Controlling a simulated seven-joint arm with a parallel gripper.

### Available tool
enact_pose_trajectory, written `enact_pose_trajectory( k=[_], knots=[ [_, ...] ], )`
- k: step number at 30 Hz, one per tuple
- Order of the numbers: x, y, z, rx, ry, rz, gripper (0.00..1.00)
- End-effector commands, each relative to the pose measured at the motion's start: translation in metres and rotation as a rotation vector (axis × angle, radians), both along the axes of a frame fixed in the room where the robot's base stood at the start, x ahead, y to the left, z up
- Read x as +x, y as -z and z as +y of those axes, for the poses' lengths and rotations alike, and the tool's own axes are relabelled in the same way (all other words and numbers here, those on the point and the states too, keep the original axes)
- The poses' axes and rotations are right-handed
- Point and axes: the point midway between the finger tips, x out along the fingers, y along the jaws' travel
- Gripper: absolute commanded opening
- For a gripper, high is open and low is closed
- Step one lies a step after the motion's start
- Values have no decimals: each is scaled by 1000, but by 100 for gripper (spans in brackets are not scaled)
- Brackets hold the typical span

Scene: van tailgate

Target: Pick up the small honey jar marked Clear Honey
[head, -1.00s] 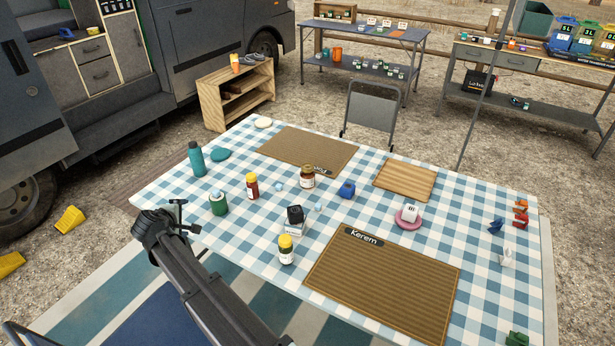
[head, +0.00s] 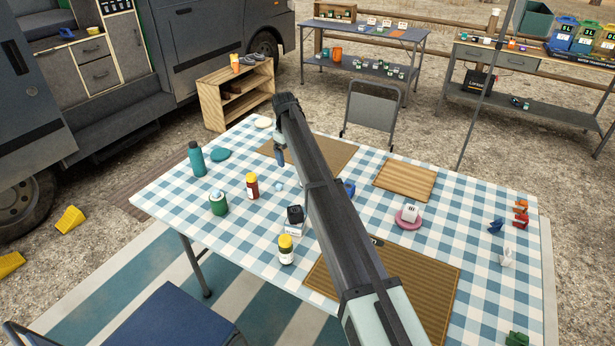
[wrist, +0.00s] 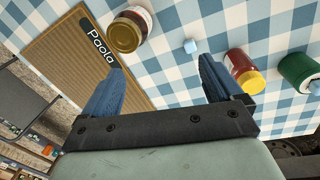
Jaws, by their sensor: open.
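A glass jar with a gold-brown lid and a pale label (wrist: 128,30) stands on the checked cloth at the top left of the wrist view, beside the mat marked Paola. My arm hides it in the head view. A jar with a yellow lid and pale label (head: 286,252) stands near the front table edge. I cannot read either label, so I cannot tell which is Clear Honey. My gripper (wrist: 162,72) is open and empty, its blue fingers apart, above the table near the Paola mat. It also shows in the head view (head: 280,156).
A red bottle with a yellow lid (head: 252,187), a green pot (head: 218,203), a teal bottle (head: 196,160) and a black-topped item (head: 295,215) stand on the left half. A wooden board (head: 405,180) lies at the right.

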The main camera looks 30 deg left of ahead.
Motion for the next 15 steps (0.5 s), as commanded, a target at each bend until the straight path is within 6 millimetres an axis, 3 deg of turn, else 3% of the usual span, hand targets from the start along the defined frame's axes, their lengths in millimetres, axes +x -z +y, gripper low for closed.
enact_pose_trajectory(
  k=[1, 6, 11, 15],
  knots=[
    [19, -7, -8, 6, 23, 28, 93],
    [46, -19, -31, 16, 65, 100, 93],
    [52, -20, -38, 19, 76, 121, 93],
    [51, -8, -38, 18, 76, 122, 93]
  ],
)
